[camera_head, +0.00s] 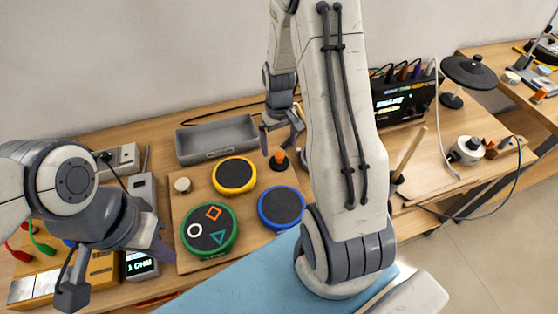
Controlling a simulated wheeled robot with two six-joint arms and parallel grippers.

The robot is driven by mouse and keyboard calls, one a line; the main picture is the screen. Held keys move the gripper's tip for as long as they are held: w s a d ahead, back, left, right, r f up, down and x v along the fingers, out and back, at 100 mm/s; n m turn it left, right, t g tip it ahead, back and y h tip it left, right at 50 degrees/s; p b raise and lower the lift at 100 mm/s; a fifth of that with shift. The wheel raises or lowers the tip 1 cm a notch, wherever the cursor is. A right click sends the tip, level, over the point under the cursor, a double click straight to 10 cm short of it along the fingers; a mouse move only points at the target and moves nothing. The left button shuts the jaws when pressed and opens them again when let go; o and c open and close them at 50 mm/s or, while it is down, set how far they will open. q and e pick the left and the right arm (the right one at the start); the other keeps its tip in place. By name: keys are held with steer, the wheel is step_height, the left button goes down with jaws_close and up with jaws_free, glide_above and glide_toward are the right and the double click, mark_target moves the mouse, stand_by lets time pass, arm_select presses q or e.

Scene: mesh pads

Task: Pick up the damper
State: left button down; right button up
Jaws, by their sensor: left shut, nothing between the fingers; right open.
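No part is plainly labelled as the damper. My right gripper (279,138) is open and empty, pointing down just above the orange piece. I cannot tell whether its fingers touch it. My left gripper (158,249) is shut and empty, left of the green-rimmed pad (209,230). My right arm hides part of the table right of the blue-rimmed pad (281,207).
A yellow-rimmed pad (234,175) lies behind the green one, with a grey tray (217,138) further back. A meter (141,262) and yellow box (102,268) stand at left. A mixer-like box (403,100) and black cymbal pad (468,71) stand at right. A blue mat (235,287) lies in front.

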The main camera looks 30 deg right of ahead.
mark_target(279, 154)
steer(key=shift+w+d+f+p, duration=0.1)
steer(key=shift+f+p, duration=0.5)
steer(key=shift+f, duration=2.55)
steer(key=c, duration=1.3)
